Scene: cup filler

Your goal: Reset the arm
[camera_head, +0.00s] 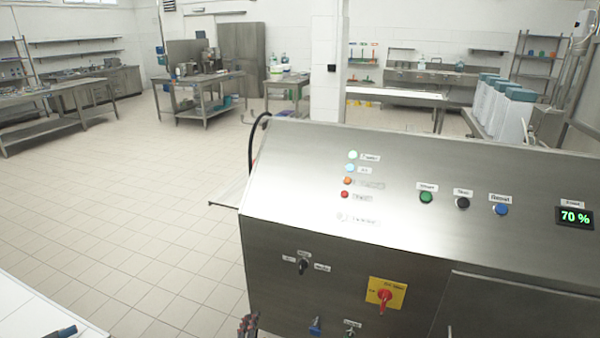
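A small dark, jagged part (247,325) shows at the bottom edge, in front of the left end of the steel machine (330,255). It looks like the tip of my gripper, but most of it is cut off by the frame. I cannot tell whether it is open or shut, or whether it holds anything. The machine's sloped panel has green (426,197), black (462,202) and blue (501,209) buttons, several lit lamps and a display (575,217) reading 70 %. A red rotary switch (385,295) on a yellow plate and a black selector (303,266) are on its front.
A white surface (30,310) with a dark blue item (60,332) fills the bottom left corner. The tiled floor (130,210) left of the machine is clear. Steel tables (205,80) stand at the back. White bins (505,110) with blue-grey lids stand behind the machine.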

